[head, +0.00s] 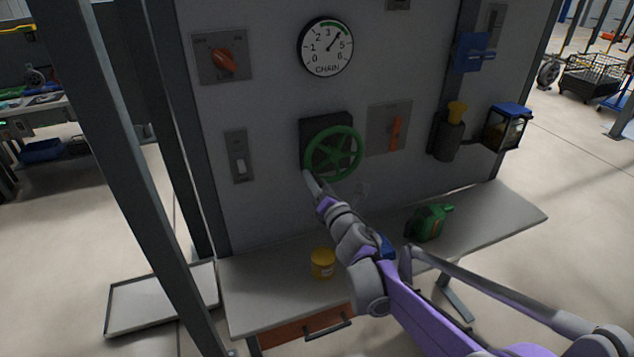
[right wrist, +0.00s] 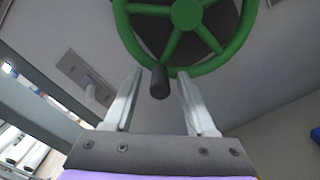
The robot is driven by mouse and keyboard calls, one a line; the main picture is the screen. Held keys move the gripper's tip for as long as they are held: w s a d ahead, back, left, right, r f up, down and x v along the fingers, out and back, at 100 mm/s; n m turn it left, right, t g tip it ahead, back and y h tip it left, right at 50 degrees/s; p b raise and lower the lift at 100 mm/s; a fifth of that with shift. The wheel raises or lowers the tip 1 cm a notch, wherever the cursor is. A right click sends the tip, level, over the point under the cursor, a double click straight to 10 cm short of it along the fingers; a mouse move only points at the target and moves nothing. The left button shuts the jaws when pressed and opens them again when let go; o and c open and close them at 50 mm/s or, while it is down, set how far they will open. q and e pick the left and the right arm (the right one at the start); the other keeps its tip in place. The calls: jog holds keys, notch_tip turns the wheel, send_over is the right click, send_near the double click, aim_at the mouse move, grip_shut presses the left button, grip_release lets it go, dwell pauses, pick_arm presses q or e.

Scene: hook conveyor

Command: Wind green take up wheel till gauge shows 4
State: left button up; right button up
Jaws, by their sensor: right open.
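The green take-up wheel (head: 333,153) is mounted on the grey panel. In the right wrist view the wheel (right wrist: 187,14) shows a dark crank knob (right wrist: 160,84) at its lower rim. My right gripper (head: 309,178) is at the wheel's lower left rim. In the right wrist view my right gripper (right wrist: 160,76) is open, with one finger on each side of the knob; contact cannot be told. The round CHAIN gauge (head: 326,47) is above the wheel. Its needle points up and right between 3 and 5, over where the 4 would be. My left gripper is not in view.
An orange rotary switch (head: 222,61), a light toggle switch (head: 239,163) and an orange lever (head: 395,132) flank the wheel. On the shelf (head: 500,213) below stand a yellow can (head: 322,264) and a green jug (head: 430,222). A lantern-like box (head: 506,128) juts out at right.

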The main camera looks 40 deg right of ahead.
jog(key=v, duration=1)
jog(key=shift+s+b, duration=0.35)
jog(key=shift+b, duration=0.1)
jog(key=s+a+f+m+g+y, duration=0.2)
jog(key=s+a+f+m+g, duration=0.4)
jog(key=m, duration=0.6)
jog(key=s+a+f+m+g+y, duration=0.2)
jog(key=s+a+f+m+g, duration=0.4)
jog(key=s+a+f+m, duration=0.4)
notch_tip(320, 180, down, 3)
jog(key=a+m, duration=0.2)
jog(key=shift+s+a+f+m, duration=0.15)
jog(key=shift+s+a+m, duration=0.15)
jog(key=shift+m, duration=0.1)
